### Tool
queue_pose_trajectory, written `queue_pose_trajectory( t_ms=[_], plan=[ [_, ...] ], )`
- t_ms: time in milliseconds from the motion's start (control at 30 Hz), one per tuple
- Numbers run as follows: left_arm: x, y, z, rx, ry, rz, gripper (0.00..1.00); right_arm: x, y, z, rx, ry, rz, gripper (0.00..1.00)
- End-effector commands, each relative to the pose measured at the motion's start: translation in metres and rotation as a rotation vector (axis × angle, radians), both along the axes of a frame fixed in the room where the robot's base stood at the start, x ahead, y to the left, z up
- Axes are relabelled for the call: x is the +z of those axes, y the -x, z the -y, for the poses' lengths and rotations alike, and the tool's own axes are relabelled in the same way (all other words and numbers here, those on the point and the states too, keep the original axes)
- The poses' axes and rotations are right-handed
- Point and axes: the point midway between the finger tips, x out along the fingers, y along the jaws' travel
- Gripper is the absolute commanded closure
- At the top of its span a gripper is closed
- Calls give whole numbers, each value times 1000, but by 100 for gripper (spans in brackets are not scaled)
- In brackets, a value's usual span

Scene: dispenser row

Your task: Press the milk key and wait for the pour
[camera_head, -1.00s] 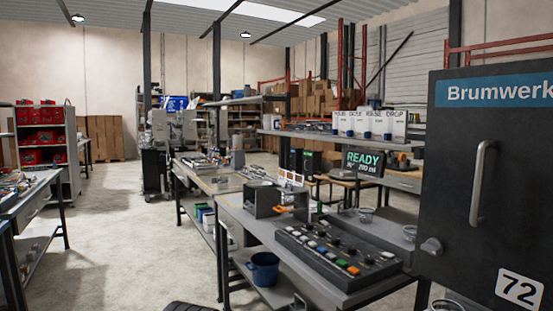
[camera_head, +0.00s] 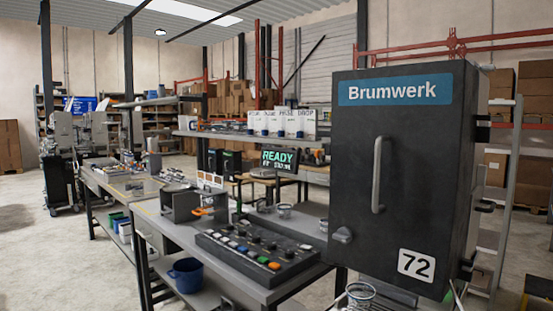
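A dark control panel (camera_head: 258,247) lies on the grey bench, right of the middle. It carries a row of small coloured keys along its front edge, among them white, blue, green (camera_head: 263,260) and orange (camera_head: 274,266) ones, with round black knobs behind. The key labels are too small to read, so I cannot tell which one is the milk key. A black display (camera_head: 279,160) behind the bench shows READY in green, with a smaller blurred line below. No pouring is visible. Neither of my grippers is in view.
A dark Brumwerk cabinet (camera_head: 405,235) marked 72 stands close on the right. A metal box (camera_head: 183,207) with an orange-handled part sits left of the panel. Glass jars (camera_head: 284,210) stand behind it. A blue bucket (camera_head: 187,275) is on the lower shelf. The left floor is open.

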Motion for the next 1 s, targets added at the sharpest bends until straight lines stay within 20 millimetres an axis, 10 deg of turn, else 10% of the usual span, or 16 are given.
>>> queue_pose_trajectory(
  t_ms=[233,533,1000],
  plan=[
    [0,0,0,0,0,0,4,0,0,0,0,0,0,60],
    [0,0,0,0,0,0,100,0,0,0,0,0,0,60],
    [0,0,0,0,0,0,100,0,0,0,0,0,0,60]
  ],
)
